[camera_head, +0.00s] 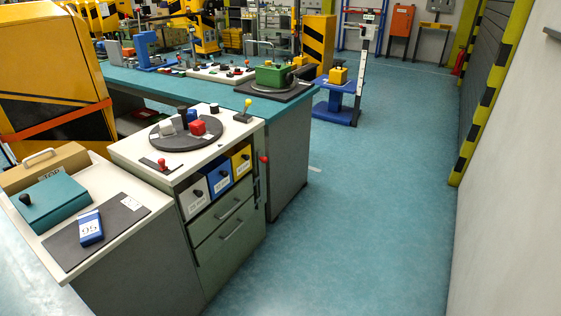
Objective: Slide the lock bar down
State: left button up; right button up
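Neither of my grippers shows in the head view. No part is clearly marked as the lock bar. A small red knob (264,158) sticks out at the right front edge of the grey drawer cabinet (231,255). Dark narrow fittings (256,187) run upright just below it, beside the drawers; they may belong to the lock bar, but they are too small to tell. The cabinet has white, blue and yellow bins (218,178) above two grey drawers with handles (231,231). Both drawers look shut.
A turntable (185,133) with red and grey blocks is on the cabinet top. A lower bench with a teal box (55,203) stands at left. A long teal workbench (150,82) is behind. A blue stand (340,108) is farther back. Floor (370,220) at right is clear.

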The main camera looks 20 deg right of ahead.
aim_at(264, 160)
jog(key=z, duration=0.55)
jog(key=i, duration=1.9)
jog(key=u, duration=1.05)
